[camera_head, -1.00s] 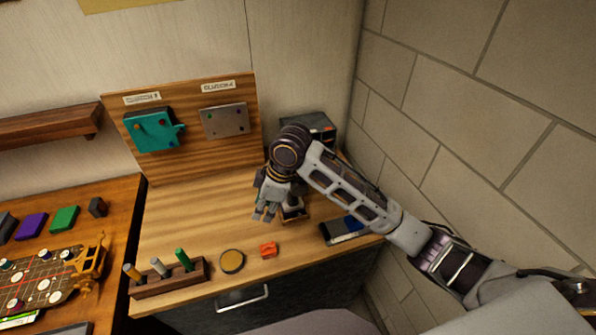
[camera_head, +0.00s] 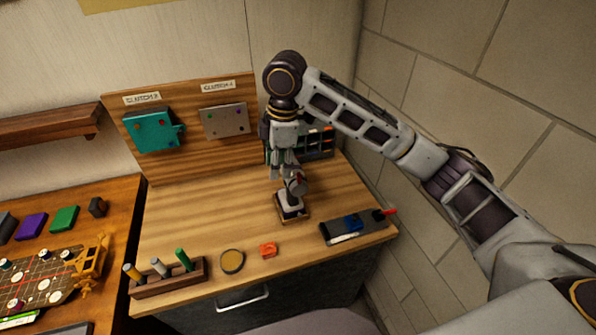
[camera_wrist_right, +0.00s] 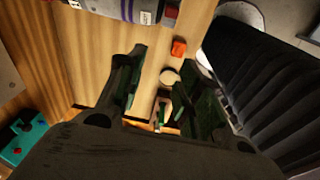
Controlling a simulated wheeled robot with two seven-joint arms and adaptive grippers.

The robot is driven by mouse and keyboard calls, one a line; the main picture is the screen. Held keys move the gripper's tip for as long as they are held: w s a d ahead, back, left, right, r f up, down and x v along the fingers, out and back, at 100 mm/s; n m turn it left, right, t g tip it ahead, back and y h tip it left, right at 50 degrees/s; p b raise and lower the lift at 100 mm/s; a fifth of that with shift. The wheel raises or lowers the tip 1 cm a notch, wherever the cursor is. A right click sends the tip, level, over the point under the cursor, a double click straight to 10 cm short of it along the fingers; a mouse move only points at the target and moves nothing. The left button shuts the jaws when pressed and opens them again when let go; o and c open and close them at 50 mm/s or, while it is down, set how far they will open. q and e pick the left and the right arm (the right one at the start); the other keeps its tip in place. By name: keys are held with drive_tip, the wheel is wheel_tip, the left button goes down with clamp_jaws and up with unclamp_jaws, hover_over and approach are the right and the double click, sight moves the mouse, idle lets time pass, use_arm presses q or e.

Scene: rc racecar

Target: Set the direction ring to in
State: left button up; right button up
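An upright grey-and-white device with a dark, reddish upper part (camera_head: 296,184) stands on a small wooden base (camera_head: 291,213) on the bench. I cannot make out a direction ring or its setting. My right gripper (camera_head: 281,172) points down beside the device's top, close to it; I cannot tell if they touch. My left gripper is not in view.
A teal block (camera_head: 152,131) and metal plate (camera_head: 225,121) hang on the backboard. A pen rack (camera_head: 168,281), a round yellow disc (camera_head: 232,261) and an orange piece (camera_head: 268,249) lie in front. A black tray (camera_head: 338,231) is at right; bins (camera_head: 318,146) stand behind.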

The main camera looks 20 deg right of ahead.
drive_tip(key=d+r+h, duration=0.1)
drive_tip(key=d+r, duration=0.4)
drive_tip(key=r, duration=0.4)
drive_tip(key=shift+w+n+g, duration=0.3)
drive_tip(key=shift+n, duration=0.1)
drive_tip(key=shift+d+f, duration=0.1)
drive_tip(key=shift+f, duration=0.1)
hover_over(298, 174)
drive_tip(key=shift+s+f, duration=0.1)
drive_tip(key=shift+f, duration=3.9)
drive_tip(key=shift+f+p, duration=0.3)
drive_tip(key=shift+f, duration=2.4)
clamp_jaws()
